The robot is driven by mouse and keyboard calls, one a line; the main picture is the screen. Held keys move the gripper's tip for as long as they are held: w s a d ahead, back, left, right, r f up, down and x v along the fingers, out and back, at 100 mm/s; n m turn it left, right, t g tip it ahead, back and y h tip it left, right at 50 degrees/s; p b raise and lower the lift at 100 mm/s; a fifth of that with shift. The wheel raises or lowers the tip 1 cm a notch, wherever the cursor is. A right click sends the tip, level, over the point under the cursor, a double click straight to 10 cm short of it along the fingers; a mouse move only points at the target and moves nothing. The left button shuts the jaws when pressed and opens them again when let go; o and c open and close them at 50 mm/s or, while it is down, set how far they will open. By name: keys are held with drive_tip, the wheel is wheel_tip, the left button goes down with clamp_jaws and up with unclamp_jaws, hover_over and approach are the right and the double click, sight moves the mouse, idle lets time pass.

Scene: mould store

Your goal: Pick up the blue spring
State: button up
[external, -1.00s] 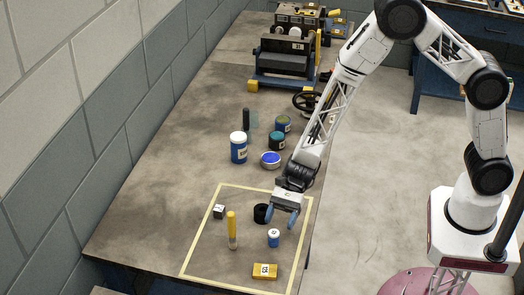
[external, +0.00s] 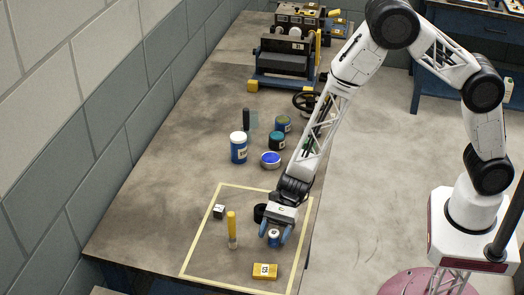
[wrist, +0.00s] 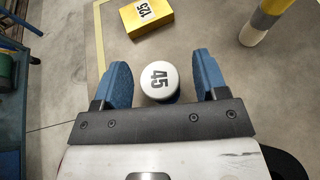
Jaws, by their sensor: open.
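A small blue cylinder with a white top (external: 273,241) stands upright inside the taped area; I take it for the blue spring, though no coils can be made out. In the wrist view the two blue fingers of my gripper (wrist: 162,80) stand on either side of the piece, with a visible gap at each side. Its lower part is mostly hidden.
A yellow block (external: 265,271) lies in front, and a yellow-and-grey post (external: 232,230) stands to the left. A black ring (external: 259,212) is close behind my gripper, partly hidden. A small die-like cube (external: 219,211) is farther left. Jars (external: 238,148) stand beyond the yellow tape.

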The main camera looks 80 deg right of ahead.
sight(274, 232)
idle(0.3)
drive_tip(key=c, duration=1)
drive_tip(key=shift+r, duration=0.15)
drive_tip(key=shift+c, duration=0.2)
drive_tip(key=shift+r, duration=1.6)
drive_tip(key=s+d, duration=0.3)
drive_tip(key=s, duration=0.4)
drive_tip(key=s+d+r, duration=0.1)
drive_tip(key=s+d, duration=0.2)
drive_tip(key=s, duration=0.4)
drive_tip(key=shift+s+d+r, duration=0.15)
drive_tip(key=shift+s+r, duration=0.15)
drive_tip(key=shift+s, duration=0.1)
